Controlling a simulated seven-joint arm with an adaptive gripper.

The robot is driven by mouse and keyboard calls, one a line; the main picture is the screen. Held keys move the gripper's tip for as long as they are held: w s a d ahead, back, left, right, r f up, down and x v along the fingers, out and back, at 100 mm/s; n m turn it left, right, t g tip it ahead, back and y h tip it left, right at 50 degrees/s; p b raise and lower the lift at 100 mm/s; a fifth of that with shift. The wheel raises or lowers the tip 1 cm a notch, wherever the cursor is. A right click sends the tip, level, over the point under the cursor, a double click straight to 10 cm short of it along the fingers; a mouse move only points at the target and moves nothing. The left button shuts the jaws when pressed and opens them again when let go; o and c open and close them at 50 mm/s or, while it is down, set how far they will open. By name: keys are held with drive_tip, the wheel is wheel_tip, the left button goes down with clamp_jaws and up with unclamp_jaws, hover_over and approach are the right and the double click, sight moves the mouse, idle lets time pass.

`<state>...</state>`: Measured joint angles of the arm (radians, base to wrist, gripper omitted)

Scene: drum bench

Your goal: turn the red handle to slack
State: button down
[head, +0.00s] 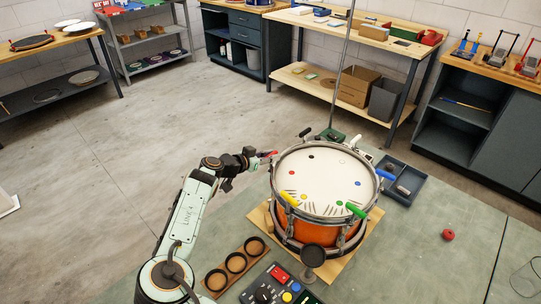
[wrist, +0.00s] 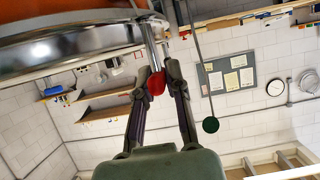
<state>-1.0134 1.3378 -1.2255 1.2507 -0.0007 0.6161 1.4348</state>
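The drum (head: 318,185) has an orange shell, a white head and a metal rim with coloured handles around it. The red handle (head: 268,153) is at the drum's left side, at the end of my arm. In the wrist view, the red handle (wrist: 157,82) hangs at the lower end of a metal rod beside the drum's rim. My gripper (wrist: 160,72) has its fingers drawn in, one on each side of the red handle, and appears shut on it. In the head view, my gripper (head: 252,158) reaches the handle from the left. The fingertips are partly hidden there.
Yellow (head: 289,199), green (head: 356,210), blue (head: 384,174) and black (head: 305,132) handles ring the drum. A wooden holder with three cups (head: 236,263), a button box (head: 274,288) and a dark cup on a stand (head: 312,253) are close in front. A tray (head: 403,180) stands right.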

idle(0.4)
drive_tip(key=n+t+y, duration=0.1)
drive_tip(key=n+y, duration=0.1)
drive_tip(key=n+t+y, duration=0.2)
drive_tip(key=n+y, duration=0.1)
drive_tip(key=shift+d, duration=0.2)
drive_tip(key=shift+a+n+t+y, duration=0.1)
drive_tip(key=shift+n+t+y, duration=0.4)
drive_tip(key=shift+n+y, duration=1.75)
drive_tip(key=shift+a+y, duration=0.1)
drive_tip(key=shift+y, duration=0.35)
drive_tip(key=c, duration=1.1)
unclamp_jaws()
drive_tip(key=v, duration=1.2)
drive_tip(key=shift+a, duration=0.1)
